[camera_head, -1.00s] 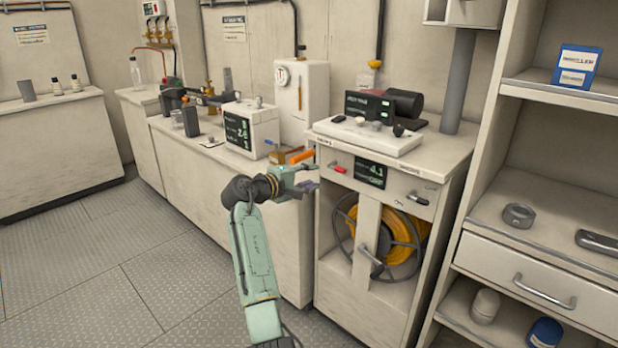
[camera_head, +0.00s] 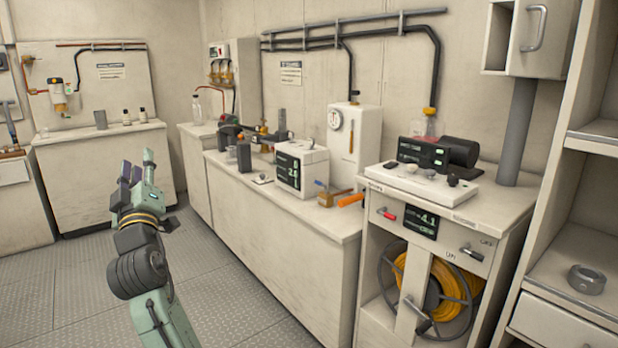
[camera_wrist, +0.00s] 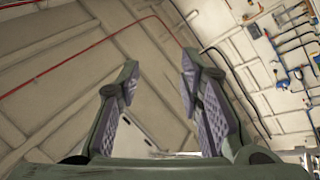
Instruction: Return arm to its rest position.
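My gripper (camera_head: 138,172) is raised at the left of the head view, in front of the far left counter, with its fingers pointing up. In the wrist view its two padded fingers (camera_wrist: 160,95) stand apart with nothing between them. My green arm comes up from the bottom edge of the head view. The gripper appears clear of every surface, with the wall and ceiling panels behind it in the wrist view.
A long counter (camera_head: 265,200) with instruments runs along the right wall. A cabinet with a yellow hose reel (camera_head: 425,280) stands beside it. Shelves (camera_head: 570,262) rise at the far right. The far left counter (camera_head: 100,180) holds small bottles. Chequered floor (camera_head: 235,285) lies open between.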

